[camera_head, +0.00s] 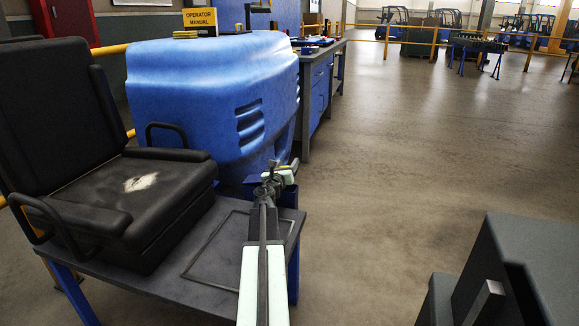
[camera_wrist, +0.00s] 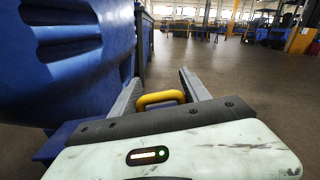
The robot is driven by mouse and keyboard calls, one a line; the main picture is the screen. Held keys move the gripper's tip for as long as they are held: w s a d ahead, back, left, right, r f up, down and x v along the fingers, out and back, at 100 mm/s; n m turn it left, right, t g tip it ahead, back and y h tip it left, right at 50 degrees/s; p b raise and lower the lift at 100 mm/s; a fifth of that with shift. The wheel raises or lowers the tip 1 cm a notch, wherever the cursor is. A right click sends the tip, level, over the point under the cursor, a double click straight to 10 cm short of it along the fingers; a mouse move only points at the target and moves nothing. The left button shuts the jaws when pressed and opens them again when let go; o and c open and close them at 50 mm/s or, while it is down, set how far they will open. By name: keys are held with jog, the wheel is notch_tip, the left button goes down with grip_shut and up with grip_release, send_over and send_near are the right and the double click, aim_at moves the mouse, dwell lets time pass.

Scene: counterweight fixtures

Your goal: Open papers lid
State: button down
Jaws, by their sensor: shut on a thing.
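My gripper (camera_head: 281,171) is at the end of my arm, beside the lower right of the big blue machine cover. In the wrist view my gripper (camera_wrist: 160,80) has its two fingers on either side of a yellow handle (camera_wrist: 160,97) and is shut on it. A small blue box (camera_head: 286,194) is under and behind my gripper at the bench's far end. Part of a blue surface (camera_wrist: 58,140) also shows at the left in the wrist view. My gripper hides most of the box, so I cannot tell how its lid stands.
A black seat (camera_head: 110,180) rests on a dark bench (camera_head: 225,235) left of my arm. The blue cover (camera_head: 200,85) rises close on the left, with a yellow operator manual sign (camera_head: 200,20) on top. A workbench (camera_head: 318,90) stands behind.

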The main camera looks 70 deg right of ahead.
jog(key=w+r+n+p, duration=0.4)
jog(key=w+r+n, duration=0.1)
jog(key=w, duration=0.3)
jog(key=w+r+n+p, duration=0.5)
jog(key=w+n, duration=0.3)
jog(key=shift+w+a+r, duration=0.25)
jog(key=shift+w+a, duration=0.15)
jog(key=shift+a, duration=0.05)
jog(key=c, duration=0.8)
grip_release()
jog(key=a, duration=0.7)
jog(key=shift+s+a, duration=0.2)
jog(key=shift+a, duration=0.2)
